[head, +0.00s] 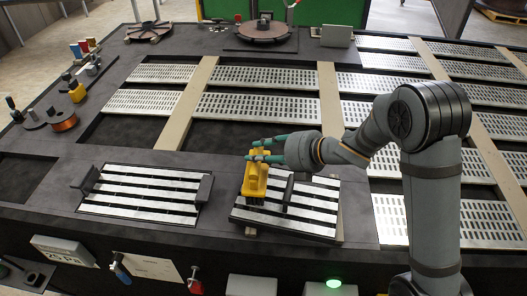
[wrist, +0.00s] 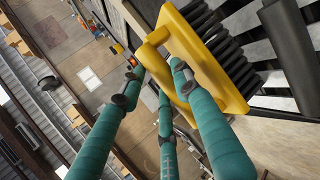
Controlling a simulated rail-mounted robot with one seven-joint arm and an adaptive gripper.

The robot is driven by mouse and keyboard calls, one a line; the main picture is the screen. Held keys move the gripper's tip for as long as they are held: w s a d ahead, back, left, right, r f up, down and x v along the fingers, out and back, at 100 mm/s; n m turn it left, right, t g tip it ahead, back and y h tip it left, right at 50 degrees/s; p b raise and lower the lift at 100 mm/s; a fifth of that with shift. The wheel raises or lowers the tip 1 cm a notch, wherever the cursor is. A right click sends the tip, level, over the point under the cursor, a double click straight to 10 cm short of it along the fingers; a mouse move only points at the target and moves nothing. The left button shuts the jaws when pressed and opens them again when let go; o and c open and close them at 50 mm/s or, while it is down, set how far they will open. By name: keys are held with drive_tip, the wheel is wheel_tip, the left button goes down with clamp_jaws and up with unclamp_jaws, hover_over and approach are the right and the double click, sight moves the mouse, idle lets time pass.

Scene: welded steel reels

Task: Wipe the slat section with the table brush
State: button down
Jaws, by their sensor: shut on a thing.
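The table brush is a yellow block with a looped handle (head: 256,178) and black bristles; it also shows large in the wrist view (wrist: 226,82). My gripper (head: 262,150), with green fingers, is shut on the brush's handle from above. The brush is at the left part of the right-hand slat section (head: 312,214), a slightly turned panel of pale slats with dark gaps. I cannot tell whether the bristles touch the slats. Part of this section is hidden behind the brush. A second slat section (head: 140,189) lies to the left.
A dark upright block (head: 288,190) stands on the right section, close to the brush. Another (head: 204,188) stands between the sections. Perforated metal panels (head: 256,106) fill the table behind. Spools, including a copper one (head: 63,122), stand at the left. A green light (head: 333,283) glows in front.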

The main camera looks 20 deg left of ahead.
drive_tip(key=s+b, duration=0.2)
drive_tip(key=s, duration=0.1)
drive_tip(key=s+b, duration=0.2)
drive_tip(key=s, duration=0.2)
drive_tip(key=shift+s+d+f, duration=0.1)
drive_tip(key=shift+d+f, duration=0.05)
drive_tip(key=shift+s+b, duration=0.55)
drive_tip(key=shift+s, duration=0.9)
wheel_tip(320, 180, up, 8)
drive_tip(key=p, duration=0.6)
hover_over(254, 174)
drive_tip(key=s, duration=0.3)
drive_tip(key=shift+w+r, duration=0.2)
drive_tip(key=shift+w, duration=0.1)
